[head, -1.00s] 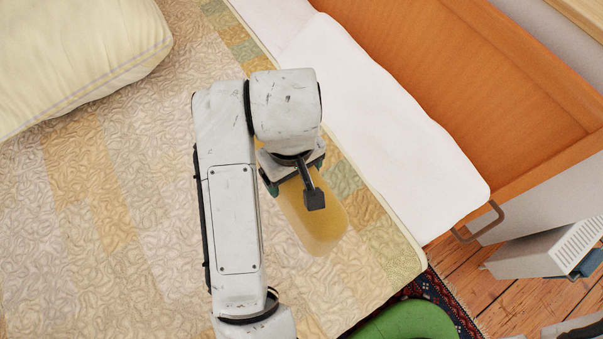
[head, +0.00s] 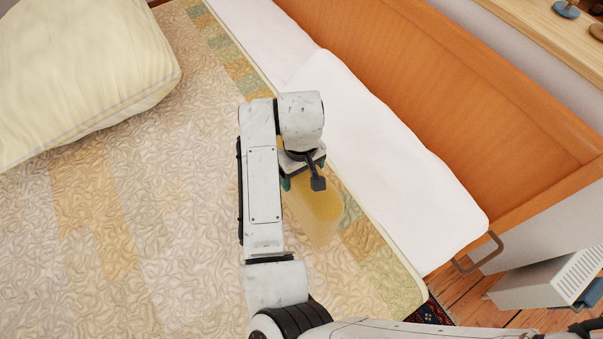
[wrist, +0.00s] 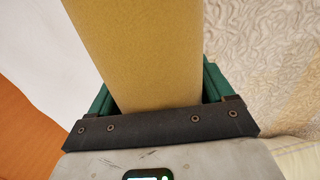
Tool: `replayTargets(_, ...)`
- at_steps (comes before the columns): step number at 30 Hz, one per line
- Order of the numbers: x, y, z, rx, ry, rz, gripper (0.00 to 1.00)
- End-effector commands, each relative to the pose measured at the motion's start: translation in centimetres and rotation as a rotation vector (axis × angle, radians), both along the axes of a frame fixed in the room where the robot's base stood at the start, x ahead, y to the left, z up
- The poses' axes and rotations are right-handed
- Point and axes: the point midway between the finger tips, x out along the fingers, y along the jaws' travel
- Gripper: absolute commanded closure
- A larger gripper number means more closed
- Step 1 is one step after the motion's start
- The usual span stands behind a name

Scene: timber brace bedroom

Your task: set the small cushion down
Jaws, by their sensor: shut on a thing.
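The small cushion (head: 318,213) is a mustard-yellow, rounded piece seen below my gripper in the head view. My gripper (head: 303,182) is shut on it, near the right side of the bed. In the wrist view the cushion (wrist: 145,50) fills the space between the green fingers of my gripper (wrist: 155,85). The cushion is over the patterned quilt (head: 150,220). I cannot tell whether its lower end touches the quilt. My gripper hides its upper end.
A large cream pillow (head: 80,75) lies at the upper left. A white folded sheet (head: 390,150) runs along the orange wooden bed side (head: 450,80). A grey metal unit (head: 545,265) stands at the right. The quilt's left and middle are clear.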

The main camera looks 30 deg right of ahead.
Motion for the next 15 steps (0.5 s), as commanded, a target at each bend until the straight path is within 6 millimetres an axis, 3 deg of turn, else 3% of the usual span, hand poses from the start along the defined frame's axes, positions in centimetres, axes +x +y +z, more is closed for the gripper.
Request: replayTargets(15,1.1,-0.7,-4.4,0.000,0.000,0.001,0.90)
